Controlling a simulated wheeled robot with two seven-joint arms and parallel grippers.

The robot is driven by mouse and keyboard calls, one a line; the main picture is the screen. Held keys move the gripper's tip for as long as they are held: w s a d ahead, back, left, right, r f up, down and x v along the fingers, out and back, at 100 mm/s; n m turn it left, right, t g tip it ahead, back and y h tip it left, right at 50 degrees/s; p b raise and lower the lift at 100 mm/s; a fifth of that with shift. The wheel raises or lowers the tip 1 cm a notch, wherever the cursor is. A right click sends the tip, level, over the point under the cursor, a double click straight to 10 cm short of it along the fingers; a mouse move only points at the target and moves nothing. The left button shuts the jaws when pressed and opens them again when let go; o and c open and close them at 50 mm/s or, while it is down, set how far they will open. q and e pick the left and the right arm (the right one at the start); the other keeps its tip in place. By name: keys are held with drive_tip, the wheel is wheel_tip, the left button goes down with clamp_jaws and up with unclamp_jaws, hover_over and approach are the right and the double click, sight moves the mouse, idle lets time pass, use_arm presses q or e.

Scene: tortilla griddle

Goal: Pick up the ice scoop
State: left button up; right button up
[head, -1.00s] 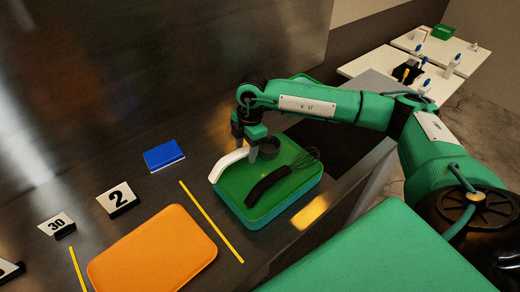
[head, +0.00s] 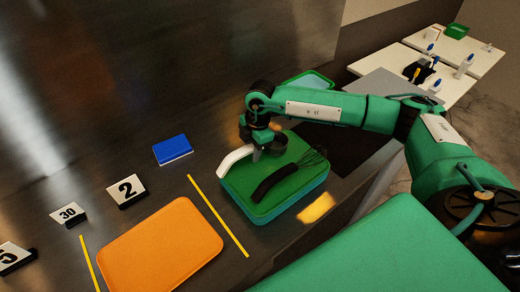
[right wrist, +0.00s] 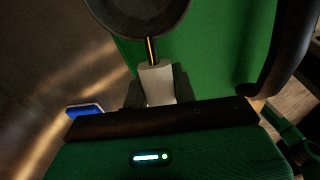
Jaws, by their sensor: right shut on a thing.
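The ice scoop has a curved white handle (head: 236,161) and a dark round bowl (head: 280,141). It lies over the back left part of a green-topped tray (head: 235,194). My right gripper (head: 258,152) is low over the scoop and shut on its handle. In the right wrist view the pale handle (right wrist: 155,80) sits between my fingers, with a thin metal neck leading to the bowl (right wrist: 145,18). I cannot tell whether the scoop is clear of the tray surface. My left gripper is not in view.
A whisk with a black handle (head: 272,186) lies on the tray in front of the scoop. An orange board (head: 160,247), a blue block (head: 172,149), yellow strips (head: 217,215) and number signs (head: 126,190) are to the left. A metal wall stands behind.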

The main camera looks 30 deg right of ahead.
wheel_tip(320, 180, up, 20)
drive_tip(key=b, duration=0.5)
idle(0.4)
